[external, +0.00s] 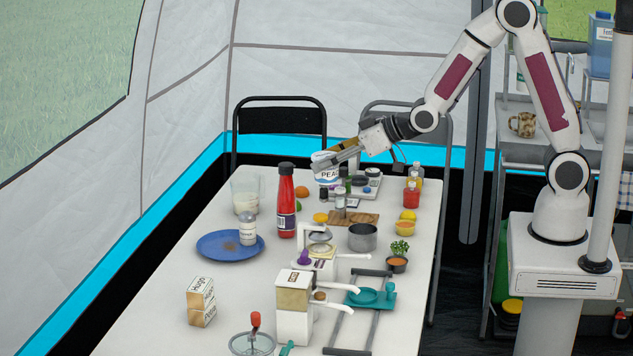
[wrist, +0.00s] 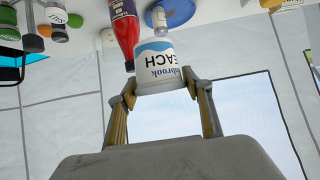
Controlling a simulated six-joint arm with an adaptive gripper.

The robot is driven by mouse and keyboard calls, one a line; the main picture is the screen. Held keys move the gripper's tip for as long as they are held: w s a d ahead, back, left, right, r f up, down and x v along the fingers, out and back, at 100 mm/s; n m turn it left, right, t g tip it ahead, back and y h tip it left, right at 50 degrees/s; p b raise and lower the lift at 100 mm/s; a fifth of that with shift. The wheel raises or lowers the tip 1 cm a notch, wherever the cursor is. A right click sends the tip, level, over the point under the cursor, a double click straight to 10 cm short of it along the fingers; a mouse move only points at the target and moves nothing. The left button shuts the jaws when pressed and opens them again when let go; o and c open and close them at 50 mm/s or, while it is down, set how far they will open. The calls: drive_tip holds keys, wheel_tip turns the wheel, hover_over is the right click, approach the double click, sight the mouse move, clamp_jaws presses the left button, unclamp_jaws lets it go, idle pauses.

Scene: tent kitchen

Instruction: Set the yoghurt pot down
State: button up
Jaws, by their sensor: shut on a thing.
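The yoghurt pot (external: 326,172) is white with blue and the letters "PEA" showing in the external view. My gripper (external: 335,160) is shut on it, above the far part of the white table (external: 225,312). In the wrist view the pot (wrist: 158,62) reads "EACH" and sits between the two fingers of my gripper (wrist: 161,92). The pot's base is partly hidden behind small jars in the external view, so I cannot tell how far it is above the table.
A red bottle (external: 286,205) stands left of the pot. Small jars and a wooden board (external: 367,218) are just in front of it. A blue plate (external: 212,246) lies at the left, a clear container (external: 245,190) behind it.

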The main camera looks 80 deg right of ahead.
drive_tip(key=shift+a+r, duration=0.45)
drive_tip(key=shift+a, duration=0.05)
drive_tip(key=shift+w, duration=0.2)
idle(0.6)
drive_tip(key=shift+w+a+f+n+y, duration=0.15)
drive_tip(key=shift+w+n+y, duration=0.15)
drive_tip(key=shift+w, duration=0.25)
drive_tip(key=shift+w+a+r+n+y, duration=0.1)
drive_tip(key=shift+w+n+y, duration=0.2)
drive_tip(key=shift+w, duration=0.2)
drive_tip(key=w+a+f+n+g+y, duration=0.3)
drive_tip(key=a+f+n+y, duration=0.1)
drive_tip(key=f+n+y, duration=0.3)
drive_tip(key=shift+w+a+f, duration=0.15)
drive_tip(key=shift+a+f, duration=0.1)
drive_tip(key=shift+f, duration=0.8)
drive_tip(key=shift+f, duration=3.15)
